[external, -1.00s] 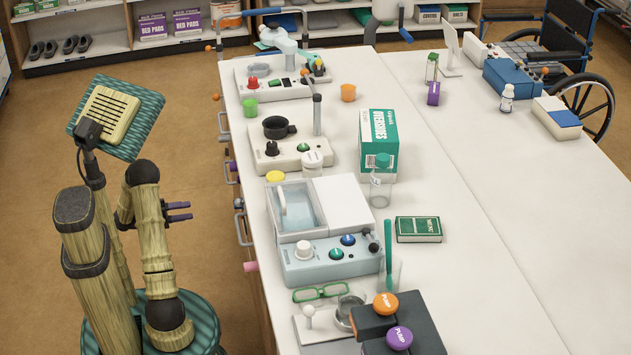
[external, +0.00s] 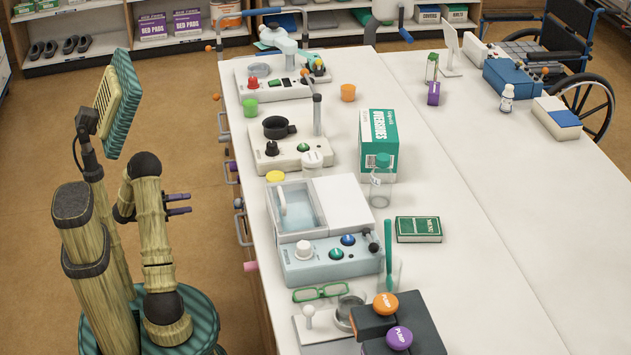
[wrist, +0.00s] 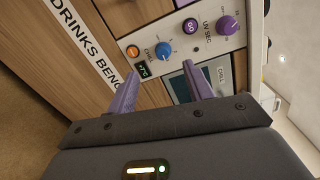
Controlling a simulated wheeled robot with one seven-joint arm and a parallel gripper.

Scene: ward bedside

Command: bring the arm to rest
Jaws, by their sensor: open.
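My gripper (external: 180,203) has two purple fingers and is held in the air to the left of the long white bench, apart from it. It is open and empty. My arm is folded up close to my column. In the wrist view my gripper (wrist: 158,88) faces the bench's front, with a gap between its fingers and nothing in it.
The white bench top (external: 470,270) holds several devices, a green-and-white box (external: 378,145) and a clear bottle (external: 381,185). The bench front carries a control panel (wrist: 185,50) with knobs. A wheelchair (external: 560,60) stands at the far right. The brown floor left of me is clear.

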